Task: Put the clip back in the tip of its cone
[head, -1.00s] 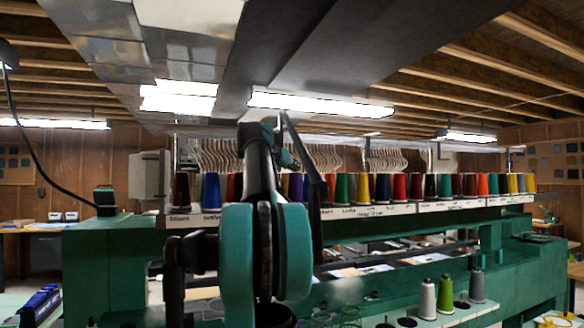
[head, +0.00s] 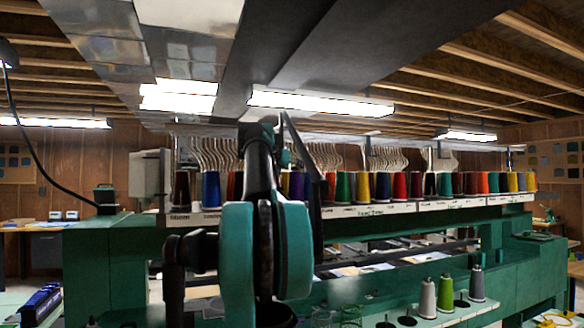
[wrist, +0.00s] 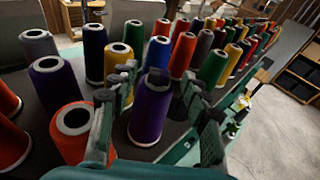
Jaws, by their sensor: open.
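In the wrist view my gripper (wrist: 158,90) is open, with a finger on each side of a purple cone (wrist: 149,118). The cone stands upright between the fingers. Its top looks dark and squarish, unlike the pale open tips of the cones around it. I cannot make out a clip for certain in either view. In the head view my arm hides my gripper and part of the cone row.
Other cones stand close by: an orange one (wrist: 72,142) and a dark purple one (wrist: 56,86) at left, a blue one (wrist: 94,53) behind. The cone shelf (head: 400,207) runs across the head view. Loose grey (head: 427,298) and green (head: 445,294) cones stand lower right.

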